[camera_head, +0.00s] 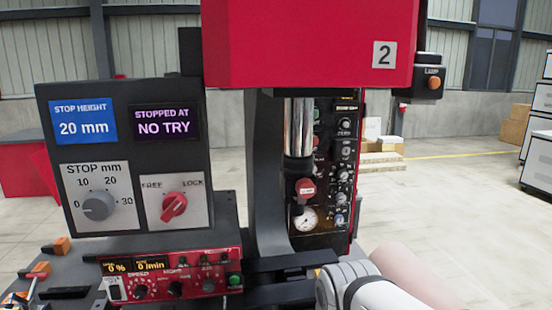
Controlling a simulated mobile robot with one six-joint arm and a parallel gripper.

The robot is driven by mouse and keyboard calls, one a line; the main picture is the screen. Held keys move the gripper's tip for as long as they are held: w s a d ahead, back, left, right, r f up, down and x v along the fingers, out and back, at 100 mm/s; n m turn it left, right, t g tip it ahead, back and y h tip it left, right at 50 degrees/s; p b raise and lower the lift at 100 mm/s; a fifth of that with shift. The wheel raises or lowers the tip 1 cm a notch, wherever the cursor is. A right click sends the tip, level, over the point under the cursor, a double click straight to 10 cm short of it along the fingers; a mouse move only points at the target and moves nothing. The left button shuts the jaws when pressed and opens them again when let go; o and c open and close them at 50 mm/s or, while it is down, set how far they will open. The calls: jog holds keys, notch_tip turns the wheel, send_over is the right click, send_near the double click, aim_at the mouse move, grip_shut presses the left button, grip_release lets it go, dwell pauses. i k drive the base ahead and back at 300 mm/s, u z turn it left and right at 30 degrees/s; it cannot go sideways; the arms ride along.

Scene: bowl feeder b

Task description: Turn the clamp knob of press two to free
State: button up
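Press two is the red-headed machine (300,40) with a "2" plate, in the middle of the head view. The clamp knob (173,207) is a red knob on a light plate marked FREE at upper left and LOCK at upper right. Its grip lies on a slant, with its upper end toward LOCK. Nothing touches it. A white and grey link of my arm shows at the bottom, right of centre, well to the right of and below the knob. I cannot make out my gripper's fingertips.
A grey stop-height dial (97,206) sits left of the clamp knob. Displays above read "20 mm" and "NO TRY". A red control box (172,278) stands below. Dark bars (290,262) lie between it and my arm. A lamp box (428,80) hangs right of the press head.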

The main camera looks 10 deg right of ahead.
aim_at(305, 189)
jog(key=z, duration=0.55)
jog(key=k, duration=1.45)
jog(key=u, duration=0.95)
jog(key=i, duration=1)
jog(key=u, duration=0.05)
